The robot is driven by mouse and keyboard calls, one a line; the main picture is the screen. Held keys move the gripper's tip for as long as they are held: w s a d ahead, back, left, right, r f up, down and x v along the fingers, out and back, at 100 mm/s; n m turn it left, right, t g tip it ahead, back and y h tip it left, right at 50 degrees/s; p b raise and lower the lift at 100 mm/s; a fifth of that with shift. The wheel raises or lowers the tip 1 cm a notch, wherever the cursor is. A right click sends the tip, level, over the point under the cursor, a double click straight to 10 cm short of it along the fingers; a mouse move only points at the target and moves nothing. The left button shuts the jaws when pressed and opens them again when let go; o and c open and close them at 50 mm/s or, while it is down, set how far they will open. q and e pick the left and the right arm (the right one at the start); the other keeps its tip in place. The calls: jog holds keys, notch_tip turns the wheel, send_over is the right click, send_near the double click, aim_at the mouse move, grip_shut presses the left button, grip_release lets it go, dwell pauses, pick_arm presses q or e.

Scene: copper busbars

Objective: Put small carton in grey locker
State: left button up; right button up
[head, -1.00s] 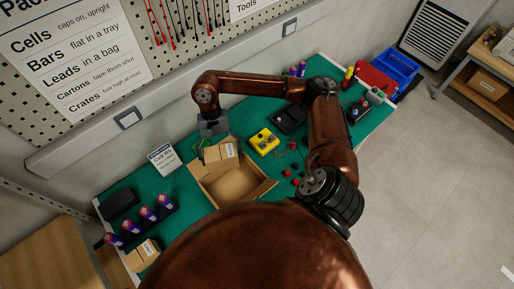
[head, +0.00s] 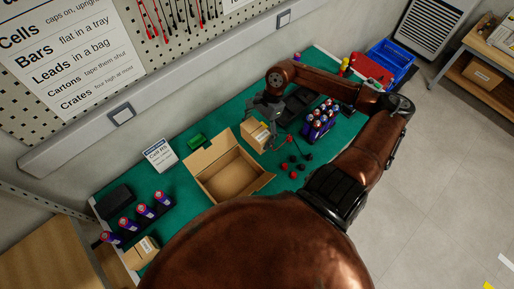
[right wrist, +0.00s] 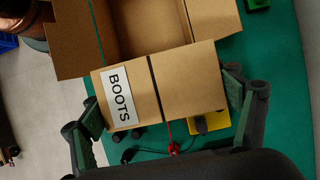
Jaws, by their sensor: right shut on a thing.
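A small brown carton (head: 252,134) with a dark band and a white label is held by my right gripper (head: 265,112) above the green bench, just right of an open box. In the right wrist view its label reads "BOOTS" on the carton (right wrist: 180,85), and the fingers of my right gripper (right wrist: 165,105) close on its two sides. My left gripper is not in view. A grey louvred cabinet (head: 440,28) stands at the top right by the wall. I cannot tell whether it is the grey locker.
An open cardboard box (head: 207,152) stands on the green bench (head: 185,185). Several cells (head: 318,118), red and black caps, a second carton (head: 141,252) and a blue crate (head: 396,57) are around. A wooden shelf (head: 485,70) stands right. The grey floor (head: 460,160) is mostly clear.

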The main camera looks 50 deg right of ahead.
notch_tip(320, 180, down, 16)
jog(key=shift+f, duration=0.1)
dwell(0.4)
jog(key=o, duration=0.9)
jog(key=shift+f, duration=0.15)
jog(key=shift+c, duration=0.2)
jog(key=o, duration=0.5)
jog(key=shift+c, duration=0.2)
